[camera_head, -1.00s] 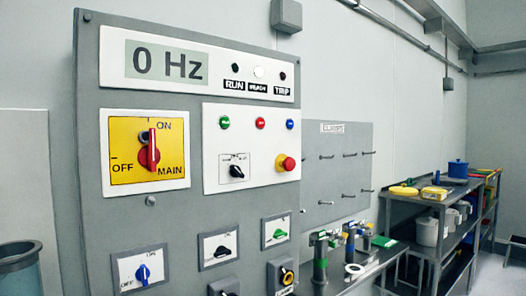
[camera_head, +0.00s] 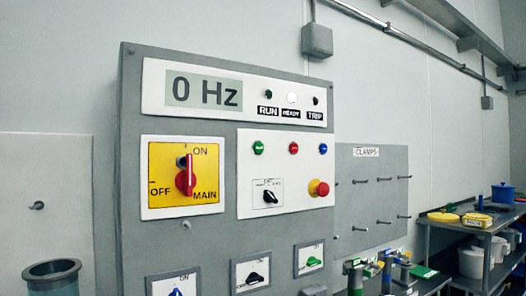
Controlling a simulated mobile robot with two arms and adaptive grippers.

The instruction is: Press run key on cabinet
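The grey control cabinet (camera_head: 225,120) stands in the middle of the head view, facing me at a slight angle. Its display (camera_head: 205,92) reads 0 Hz. The green button (camera_head: 258,148), likely the run key, sits at the upper left of a white panel, with a red button (camera_head: 293,148) and a blue button (camera_head: 323,148) to its right. A red mushroom knob (camera_head: 318,188) and a black selector (camera_head: 269,197) are below. The RUN lamp (camera_head: 268,94) is dark; the READY lamp (camera_head: 292,97) is white. The red main switch (camera_head: 186,178) points to ON. Neither gripper is in view.
Smaller switches, including a green one (camera_head: 313,261), run along the cabinet's lower part. A clamp board (camera_head: 370,195) with pegs is on the wall to the right. Shelves (camera_head: 470,228) with tubs stand far right. A bluish cylinder (camera_head: 53,274) is at lower left.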

